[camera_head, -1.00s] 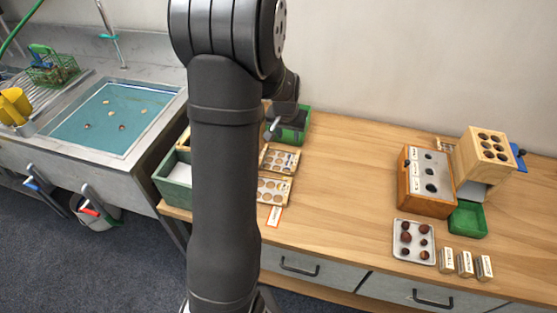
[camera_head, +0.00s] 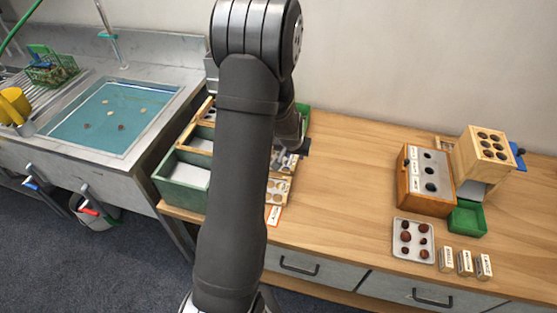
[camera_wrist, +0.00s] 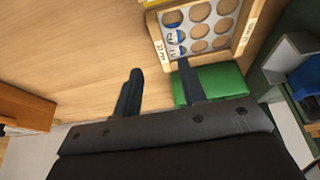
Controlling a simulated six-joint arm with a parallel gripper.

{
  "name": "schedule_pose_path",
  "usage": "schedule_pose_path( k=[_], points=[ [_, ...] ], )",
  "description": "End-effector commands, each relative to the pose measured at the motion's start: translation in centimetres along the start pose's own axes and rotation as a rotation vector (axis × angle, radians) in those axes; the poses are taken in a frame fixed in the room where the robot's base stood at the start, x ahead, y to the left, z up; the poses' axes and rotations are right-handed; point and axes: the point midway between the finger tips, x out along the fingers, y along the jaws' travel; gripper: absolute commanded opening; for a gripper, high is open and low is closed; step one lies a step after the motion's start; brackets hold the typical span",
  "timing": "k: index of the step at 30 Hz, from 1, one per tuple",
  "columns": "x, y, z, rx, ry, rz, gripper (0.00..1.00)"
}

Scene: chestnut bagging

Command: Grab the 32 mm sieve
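The lower sieve (camera_head: 284,187) lies partly behind my arm.
A green object (camera_wrist: 218,80) lies beside the right finger. A green divided box (camera_head: 180,190) stands at the bench's left end. A wooden box with holes (camera_head: 418,200), a metal tray (camera_head: 428,229) and a green bin (camera_head: 468,220) are at right. Mid-bench is clear.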

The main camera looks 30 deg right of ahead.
Motion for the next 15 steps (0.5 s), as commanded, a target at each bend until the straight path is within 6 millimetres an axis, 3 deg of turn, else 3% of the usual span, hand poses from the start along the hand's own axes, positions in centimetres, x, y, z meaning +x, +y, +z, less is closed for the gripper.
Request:
schedule_pose_path(
  k=[11,15],
  points=[
    [2.6,0.0,-0.1,0.0,-0.001,0.0,0.38],
    [4.5,-0.1,-0.4,0.001,-0.001,0.0,0.38]
  ],
)
